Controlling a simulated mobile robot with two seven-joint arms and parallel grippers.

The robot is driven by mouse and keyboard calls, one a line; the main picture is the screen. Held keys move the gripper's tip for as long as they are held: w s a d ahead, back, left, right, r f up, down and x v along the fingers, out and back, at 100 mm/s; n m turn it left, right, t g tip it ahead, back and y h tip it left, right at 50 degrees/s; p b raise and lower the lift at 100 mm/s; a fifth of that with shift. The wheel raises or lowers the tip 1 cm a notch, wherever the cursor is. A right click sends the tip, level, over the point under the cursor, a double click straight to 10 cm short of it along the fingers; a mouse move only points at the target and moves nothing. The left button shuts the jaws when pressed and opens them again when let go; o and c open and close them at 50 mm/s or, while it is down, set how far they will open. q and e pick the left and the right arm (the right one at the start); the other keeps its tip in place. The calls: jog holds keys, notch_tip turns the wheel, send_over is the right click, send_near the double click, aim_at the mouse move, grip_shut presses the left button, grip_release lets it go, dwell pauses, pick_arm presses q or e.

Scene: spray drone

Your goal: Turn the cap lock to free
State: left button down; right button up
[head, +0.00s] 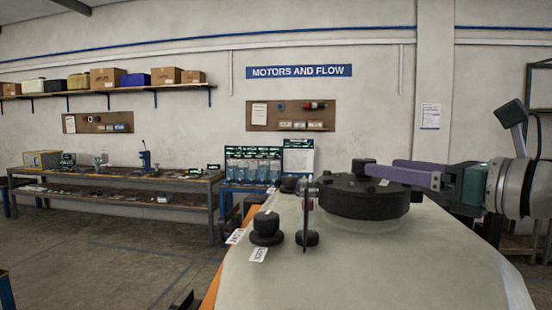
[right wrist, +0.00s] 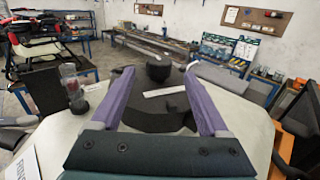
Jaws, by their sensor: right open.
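The large black round cap (head: 350,203) sits on top of the pale tank (head: 390,262); a small black knob (head: 363,166) stands up from it. My right gripper (head: 376,168) reaches in from the right, over the cap at knob height. In the right wrist view, its purple fingers are spread, with the knob (right wrist: 158,68) between or just beyond their tips; contact cannot be told. A white strip (right wrist: 164,91) lies on the cap. Another black knob (head: 266,228) stands on the tank's left side beside small white labels (head: 259,254), too small to read. My left gripper is out of view.
A thin upright dark part (head: 305,215) stands on the tank just left of the cap. A workbench (head: 130,178) runs along the back wall under a shelf (head: 110,91) of boxes. The floor (head: 110,260) at left is mostly clear.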

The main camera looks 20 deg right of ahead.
aim_at(364, 159)
jog(key=shift+p+x, duration=0.35)
jog(key=shift+x, duration=2.7)
jog(key=shift+a, duration=0.1)
jog(key=shift+c, duration=0.2)
grip_shut()
